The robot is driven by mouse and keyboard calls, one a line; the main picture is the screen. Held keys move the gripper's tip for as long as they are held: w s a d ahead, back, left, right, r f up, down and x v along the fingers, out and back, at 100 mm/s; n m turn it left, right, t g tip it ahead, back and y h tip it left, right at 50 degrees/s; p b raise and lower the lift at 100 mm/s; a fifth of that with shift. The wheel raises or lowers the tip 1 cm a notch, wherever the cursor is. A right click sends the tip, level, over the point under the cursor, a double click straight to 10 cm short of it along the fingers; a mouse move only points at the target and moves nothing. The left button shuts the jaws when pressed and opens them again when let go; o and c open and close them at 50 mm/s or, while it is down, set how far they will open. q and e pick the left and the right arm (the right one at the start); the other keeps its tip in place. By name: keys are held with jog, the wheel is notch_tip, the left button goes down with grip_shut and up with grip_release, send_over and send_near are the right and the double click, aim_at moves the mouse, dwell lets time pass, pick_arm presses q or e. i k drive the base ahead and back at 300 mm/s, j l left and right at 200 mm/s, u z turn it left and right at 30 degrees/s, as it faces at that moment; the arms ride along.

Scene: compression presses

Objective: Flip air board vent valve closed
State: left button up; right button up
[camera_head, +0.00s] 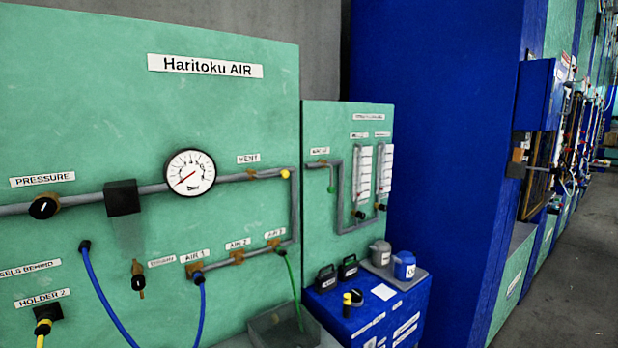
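The green air board (110,90) fills the left of the head view, under a white "Haritoku AIR" sign (205,66). The vent valve (252,174) is a small brass fitting on the grey pipe, right of the round pressure gauge (190,172) and below the "VENT" label (248,158). A yellow tip (285,174) shows at the pipe's right corner beside it. The valve is too small to tell whether it is open or closed. Neither of my grippers is in view.
A black pressure knob (44,207) and several brass air outlets with blue and green hoses sit on the board. A blue cabinet (372,318) with jugs stands at the lower middle. A tall blue machine (430,170) stands to the right. Grey floor (575,285) is clear at far right.

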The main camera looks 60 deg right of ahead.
aim_at(284, 173)
jog(key=z, duration=1.6)
